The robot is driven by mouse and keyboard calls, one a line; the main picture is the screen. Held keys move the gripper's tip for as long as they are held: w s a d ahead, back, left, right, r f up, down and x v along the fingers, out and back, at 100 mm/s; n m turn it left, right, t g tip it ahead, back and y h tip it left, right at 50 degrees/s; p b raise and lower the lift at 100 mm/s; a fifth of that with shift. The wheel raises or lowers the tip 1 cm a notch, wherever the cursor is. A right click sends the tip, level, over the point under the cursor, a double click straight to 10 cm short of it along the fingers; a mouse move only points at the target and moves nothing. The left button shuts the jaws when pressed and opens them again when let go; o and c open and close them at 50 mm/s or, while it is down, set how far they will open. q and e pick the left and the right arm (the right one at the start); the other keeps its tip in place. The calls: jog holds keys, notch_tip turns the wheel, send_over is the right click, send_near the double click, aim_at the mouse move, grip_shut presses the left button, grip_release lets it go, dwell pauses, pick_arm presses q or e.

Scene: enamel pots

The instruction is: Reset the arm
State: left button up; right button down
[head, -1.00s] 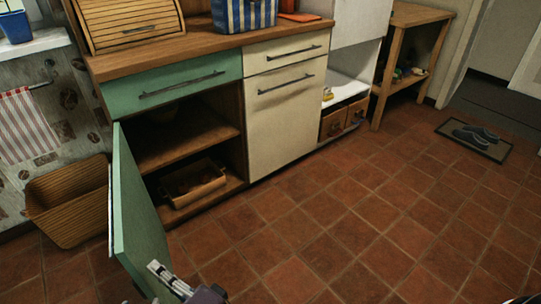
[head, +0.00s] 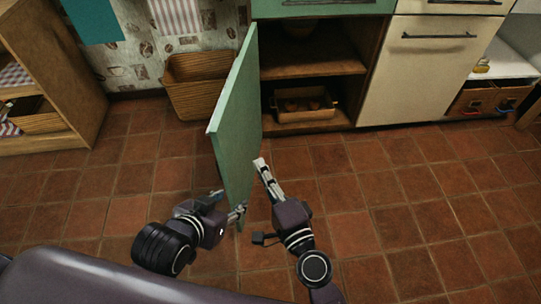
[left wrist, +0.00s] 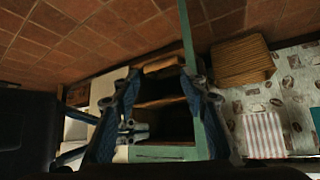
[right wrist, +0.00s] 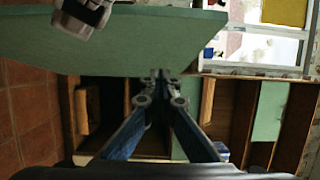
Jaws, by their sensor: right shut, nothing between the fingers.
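My left gripper (head: 231,203) is low beside the near edge of the open green cabinet door (head: 232,130). Its fingers stand apart in the left wrist view (left wrist: 160,78), with the green door (left wrist: 187,40) showing beside and behind the right-hand finger. I cannot tell whether it touches the door. My right gripper (head: 262,165) is to the right of the door, in front of the open cabinet. Its fingers meet in the right wrist view (right wrist: 157,78), and they are empty. The green door (right wrist: 120,40) spans the top of that view.
The open cabinet has a shelf (head: 310,60) and a wooden tray (head: 303,116) low inside. A wicker basket (head: 195,100) stands left of the door. A wooden shelf unit (head: 65,75) is at far left. Tiled floor (head: 430,180) is clear to the right.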

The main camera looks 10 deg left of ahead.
pick_arm(q)
jog(key=shift+w+d+r+t+h+b, duration=0.1)
jog(key=shift+w+r+t+h+b, duration=0.05)
jog(key=shift+w+r+t, duration=0.65)
jog(key=shift+w+r+t+h+b, duration=0.15)
jog(key=shift+w+r+t, duration=0.15)
jog(key=shift+w+r, duration=0.5)
pick_arm(e)
jog(key=s+d, duration=0.1)
jog(key=s, duration=0.7)
jog(key=shift+s+d, duration=0.15)
jog(key=shift+d, duration=0.15)
